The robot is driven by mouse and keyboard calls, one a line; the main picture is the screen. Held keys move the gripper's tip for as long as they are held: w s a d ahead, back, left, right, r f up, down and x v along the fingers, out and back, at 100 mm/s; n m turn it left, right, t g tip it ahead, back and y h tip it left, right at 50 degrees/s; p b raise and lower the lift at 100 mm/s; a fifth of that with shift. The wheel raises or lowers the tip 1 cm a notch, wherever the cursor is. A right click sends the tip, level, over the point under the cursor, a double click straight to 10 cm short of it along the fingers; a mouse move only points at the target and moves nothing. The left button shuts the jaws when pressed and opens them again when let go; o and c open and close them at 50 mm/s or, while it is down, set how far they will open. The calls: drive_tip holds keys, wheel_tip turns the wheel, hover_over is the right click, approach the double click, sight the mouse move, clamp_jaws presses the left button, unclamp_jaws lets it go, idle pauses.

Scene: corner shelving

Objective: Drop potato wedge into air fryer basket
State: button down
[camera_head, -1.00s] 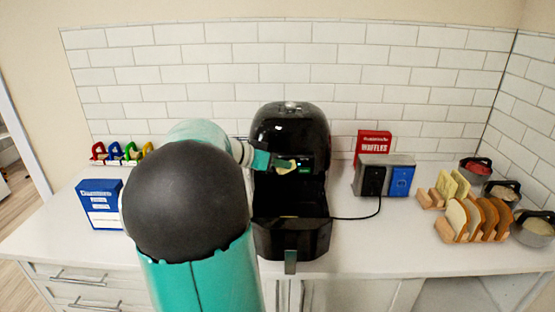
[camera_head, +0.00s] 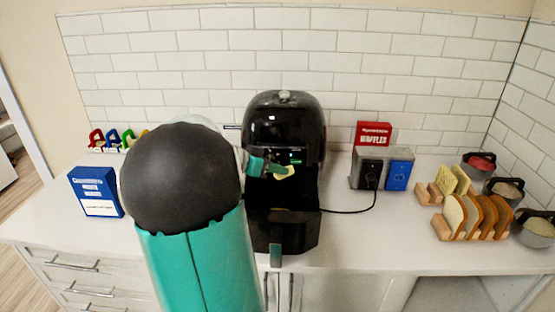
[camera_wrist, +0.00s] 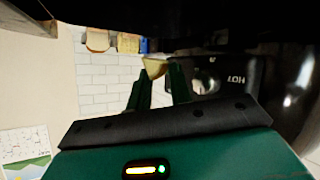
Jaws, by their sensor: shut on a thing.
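The potato wedge (camera_head: 284,173) is a small pale yellow piece held at the tip of my gripper (camera_head: 277,168). In the wrist view the wedge (camera_wrist: 155,67) sits between the ends of the two green fingers of my gripper (camera_wrist: 158,76). The black air fryer (camera_head: 285,127) stands at the back of the counter with its basket (camera_head: 283,235) pulled out toward the front. The wedge is in front of the air fryer body and appears above the open basket. The basket's inside is dark and its contents cannot be made out.
A blue box (camera_head: 96,192) stands on the counter (camera_head: 345,239) at left. A toaster (camera_head: 371,168), a red waffles box (camera_head: 373,134), a bread rack (camera_head: 470,218) and several pots are at right. A black cord runs from the toaster toward the fryer.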

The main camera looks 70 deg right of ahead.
drive_tip(key=shift+d+f, duration=0.1)
drive_tip(key=shift+f, duration=1.2)
drive_tip(key=c, duration=1.2)
unclamp_jaws()
drive_tip(key=shift+r, duration=0.1)
drive_tip(key=v, duration=1.3)
drive_tip(key=shift+w+a+r, duration=0.1)
drive_tip(key=shift+w+a, duration=0.15)
drive_tip(key=shift+w, duration=0.05)
